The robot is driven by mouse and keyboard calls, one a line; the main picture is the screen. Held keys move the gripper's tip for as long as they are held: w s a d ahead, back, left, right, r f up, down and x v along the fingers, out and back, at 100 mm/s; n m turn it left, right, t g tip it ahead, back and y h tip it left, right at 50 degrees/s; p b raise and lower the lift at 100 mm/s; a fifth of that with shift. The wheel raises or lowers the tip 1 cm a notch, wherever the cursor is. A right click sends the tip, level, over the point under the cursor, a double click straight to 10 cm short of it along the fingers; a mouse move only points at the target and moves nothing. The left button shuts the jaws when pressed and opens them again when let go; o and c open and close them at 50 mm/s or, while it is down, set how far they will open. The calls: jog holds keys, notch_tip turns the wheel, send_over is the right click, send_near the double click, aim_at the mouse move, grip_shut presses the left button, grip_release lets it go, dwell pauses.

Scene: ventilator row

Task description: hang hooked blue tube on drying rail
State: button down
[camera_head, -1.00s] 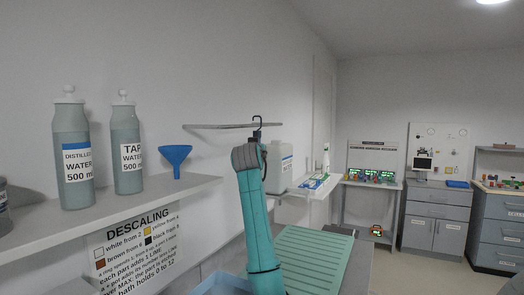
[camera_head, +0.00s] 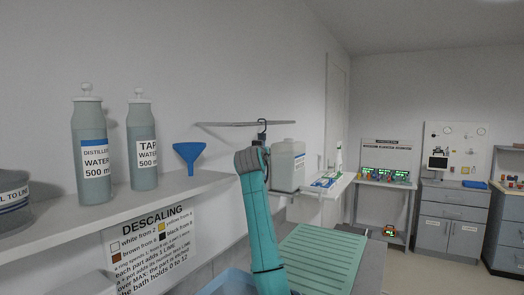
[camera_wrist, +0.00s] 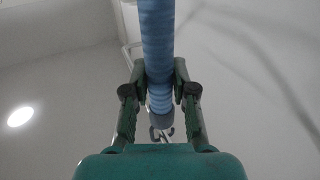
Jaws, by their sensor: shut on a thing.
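The blue ribbed tube (camera_wrist: 157,45) runs upright through the wrist view, between the fingers of my gripper (camera_wrist: 159,75), which is shut on it. The grey drying rail (camera_head: 225,124) juts out from the wall at the same height. The hook's top stands slightly above the rail line, near its right end. I cannot tell whether hook and rail touch.
A shelf (camera_head: 150,202) at left holds two grey bottles (camera_head: 90,150) (camera_head: 142,150) and a blue funnel (camera_head: 189,155). A white canister (camera_head: 288,166) stands behind my wrist. A green ribbed mat (camera_head: 318,258) lies below right. Open floor lies further right.

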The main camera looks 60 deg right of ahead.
jog(key=c, duration=0.9)
grip_release()
jog(key=shift+o, duration=0.2)
